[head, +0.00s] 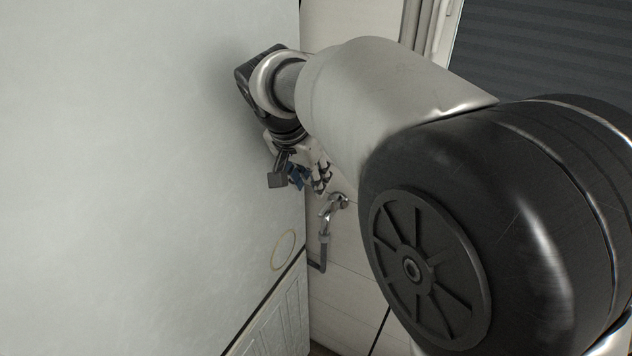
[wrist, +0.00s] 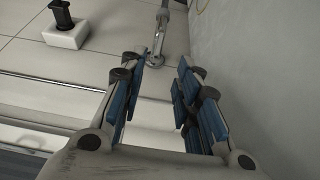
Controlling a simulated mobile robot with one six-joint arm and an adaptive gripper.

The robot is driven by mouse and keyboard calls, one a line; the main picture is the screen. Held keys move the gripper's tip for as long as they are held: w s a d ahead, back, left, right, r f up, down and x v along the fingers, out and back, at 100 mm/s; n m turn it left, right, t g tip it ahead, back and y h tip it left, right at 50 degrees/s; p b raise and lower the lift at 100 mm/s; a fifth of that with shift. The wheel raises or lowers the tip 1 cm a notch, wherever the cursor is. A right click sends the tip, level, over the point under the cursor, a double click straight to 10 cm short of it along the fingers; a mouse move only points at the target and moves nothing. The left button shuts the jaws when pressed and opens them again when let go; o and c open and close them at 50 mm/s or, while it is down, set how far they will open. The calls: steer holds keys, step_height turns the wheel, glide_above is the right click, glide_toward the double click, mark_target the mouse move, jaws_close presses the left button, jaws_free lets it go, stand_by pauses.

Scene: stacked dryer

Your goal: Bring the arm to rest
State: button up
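My gripper (head: 302,177) hangs at the end of my bent arm, close to the side of a large pale appliance, probably the stacked dryer (head: 120,150). In the wrist view my gripper (wrist: 160,70) has its blue-padded fingers spread apart, with nothing between them. The pale side panel (wrist: 270,70) also fills the right of the wrist view. The dryer's front and door do not show clearly. My arm hides much of the right side of the head view.
A metal tap with a hose (head: 328,215) is on the wall just below my gripper; it also shows beyond the fingers in the wrist view (wrist: 158,40). A white box with a black plug-like part (wrist: 66,30) is on the tiled wall. A dark shuttered window (head: 545,45) is upper right.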

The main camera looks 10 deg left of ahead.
steer(key=shift+r, duration=0.15)
steer(key=s+d+r+n, duration=0.1)
steer(key=s+d+r, duration=0.1)
steer(key=s+d, duration=0.45)
steer(key=s+d+r+n, duration=0.15)
steer(key=s+d, duration=0.25)
steer(key=d, duration=0.5)
steer(key=s+d+f+n, duration=0.1)
steer(key=s+d, duration=0.3)
steer(key=s, duration=0.4)
steer(key=s+d+f+y, duration=0.1)
steer(key=s+d+f, duration=0.3)
steer(key=s, duration=0.5)
steer(key=shift+d+f+n+y, duration=0.25)
steer(key=shift+f+n+y, duration=0.05)
steer(key=shift+n, duration=0.05)
steer(key=shift+a, duration=0.1)
